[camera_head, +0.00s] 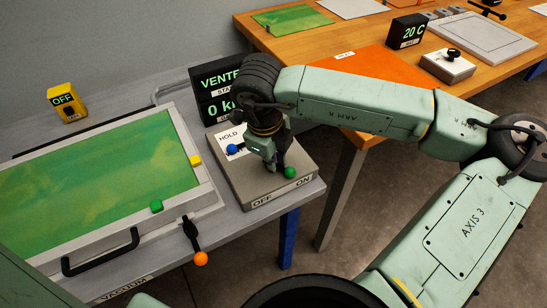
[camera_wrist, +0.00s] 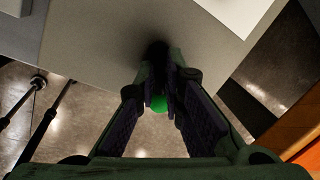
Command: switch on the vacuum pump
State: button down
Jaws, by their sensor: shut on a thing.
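A grey control box (camera_head: 229,181) sits at the right end of the grey bench, marked OFF and ON along its front edge and HOLD behind. My gripper (camera_head: 275,163) is down over this box. In the wrist view my gripper (camera_wrist: 160,90) is shut, with a green ball knob (camera_wrist: 158,104) between its fingers. The knob (camera_head: 290,172) also shows in the head view, nearer the ON mark than the OFF mark. Its stem is hidden by the fingers. A lever with a blue knob (camera_head: 232,149) is on the box to the left.
Black displays (camera_head: 214,92) behind the box read "VENTE" and "0 k", partly hidden by my arm. A yellow unit (camera_head: 67,102) reads OFF. A green-windowed lid (camera_head: 95,185) and an orange-knobbed lever (camera_head: 200,258) are left. A wooden table (camera_head: 283,37) stands behind right.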

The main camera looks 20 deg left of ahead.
jog(key=shift+f+n+b, duration=0.3)
jog(key=shift+b, duration=0.75)
jog(key=shift+r+n+b, duration=0.2)
jog(key=shift+n+b, duration=0.1)
jog(key=shift+b, duration=0.05)
jog(key=shift+r, duration=0.1)
jog(key=c, duration=1.7)
grip_release()
jog(key=shift+r, duration=0.1)
jog(key=r, duration=0.4)
jog(key=s+r, duration=0.1)
jog(key=r, duration=0.2)
jog(key=s+r, duration=0.1)
jog(key=r, duration=0.3)
jog(key=shift+s+r, duration=0.15)
jog(key=shift+r, duration=0.15)
